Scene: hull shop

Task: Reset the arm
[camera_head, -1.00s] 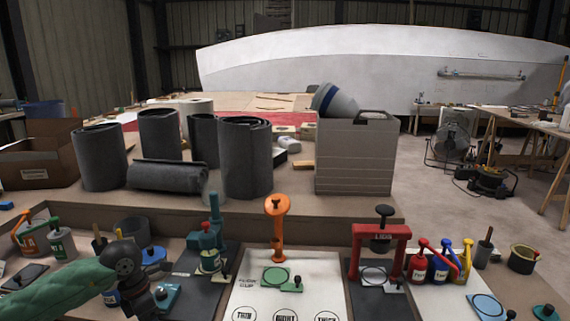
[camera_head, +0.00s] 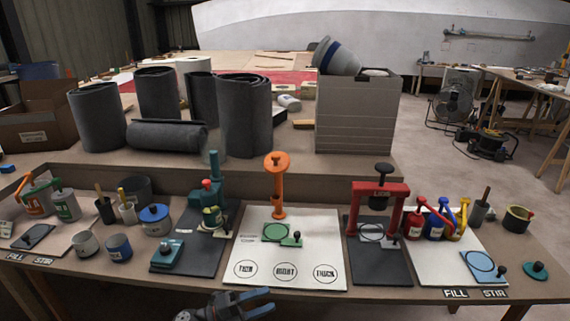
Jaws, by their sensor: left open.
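My left gripper (camera_head: 262,301) shows at the bottom edge, left of the middle. It is in front of the workbench (camera_head: 400,299), near its front edge, below the white board (camera_head: 258,268) marked THIN, a word I cannot read well, and THICK. Its two blue fingers are apart and point to the right, with nothing between them. The rest of my left arm is below the picture. My right gripper is not in view.
On the bench stand an orange stand (camera_head: 278,190), a red press (camera_head: 380,215), a green press (camera_head: 212,205), several coloured bottles, cups (camera_head: 118,247) and a teal scale (camera_head: 166,256).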

